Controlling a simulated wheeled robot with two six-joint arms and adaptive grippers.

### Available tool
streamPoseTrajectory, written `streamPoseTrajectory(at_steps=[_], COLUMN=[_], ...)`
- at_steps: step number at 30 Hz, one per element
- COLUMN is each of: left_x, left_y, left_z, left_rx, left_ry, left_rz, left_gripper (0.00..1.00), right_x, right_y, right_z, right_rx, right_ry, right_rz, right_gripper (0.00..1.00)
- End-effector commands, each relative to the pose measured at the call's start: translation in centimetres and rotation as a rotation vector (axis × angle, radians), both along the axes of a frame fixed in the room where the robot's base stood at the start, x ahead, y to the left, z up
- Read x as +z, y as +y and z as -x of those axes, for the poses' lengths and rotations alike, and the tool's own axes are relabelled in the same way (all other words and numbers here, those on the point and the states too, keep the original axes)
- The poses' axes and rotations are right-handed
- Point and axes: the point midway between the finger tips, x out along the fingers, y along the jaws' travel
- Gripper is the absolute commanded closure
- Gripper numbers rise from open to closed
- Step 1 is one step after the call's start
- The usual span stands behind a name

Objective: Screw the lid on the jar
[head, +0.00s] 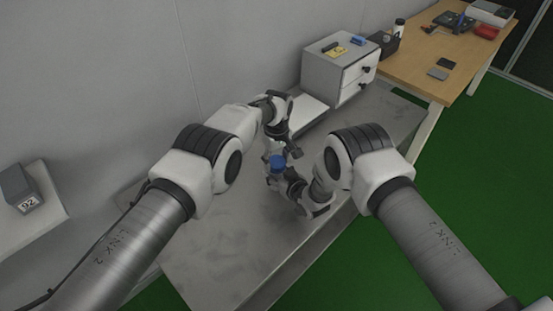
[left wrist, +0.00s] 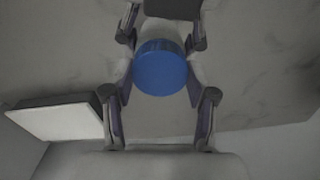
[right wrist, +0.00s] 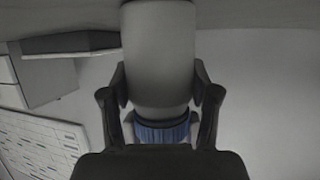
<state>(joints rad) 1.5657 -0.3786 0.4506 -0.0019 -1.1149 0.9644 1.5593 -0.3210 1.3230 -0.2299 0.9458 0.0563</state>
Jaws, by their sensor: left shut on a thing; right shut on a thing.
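The blue lid (head: 278,161) is on top, between my two grippers, above the middle of the table. My left gripper (head: 286,150) is shut on it; the left wrist view shows the round lid (left wrist: 160,67) between that gripper's fingers. My right gripper (head: 281,176) is shut on the pale jar (right wrist: 160,60), whose body stands between its fingers in the right wrist view. That view is upside down and shows the ribbed lid at the jar's neck. The grippers mostly hide the jar in the head view. I cannot tell how tightly the lid sits.
A grey metal table (head: 215,262) lies below, mostly clear. A drawer cabinet (head: 338,72) with small items on top stands at the back, beside a white flat board (head: 306,114). A wooden table (head: 430,60) with objects is at the far right. A wall closes off the back left.

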Motion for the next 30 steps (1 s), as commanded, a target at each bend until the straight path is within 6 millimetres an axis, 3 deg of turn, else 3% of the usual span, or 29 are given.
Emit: streamPoseTrajectory(at_steps=[21,24,28,29,30], left_x=[-0.28,-0.3,-0.3,-0.3,-0.3], left_y=[-0.04,-0.04,-0.03,-0.03,-0.03], left_z=[0.14,0.14,0.15,0.15,0.15], left_rx=[-2.284,-2.458,-2.449,-2.448,-2.448], left_ry=[0.002,0.002,0.002,0.002,0.002], left_rz=[0.003,0.003,0.003,0.003,0.003], left_gripper=[0.85,0.85,0.85,0.36,0.22], right_x=[-0.05,-0.04,-0.04,-0.04,-0.04], right_y=[0.02,0.02,0.01,0.01,0.01], right_z=[0.02,0.02,0.02,0.02,0.02], right_rx=[0.001,0.0,0.0,0.0,0.0], right_ry=[0.001,0.001,0.001,0.001,0.001], right_rz=[0.0,0.0,0.0,0.0,0.0], right_gripper=[1.0,1.0,1.0,1.0,1.0])
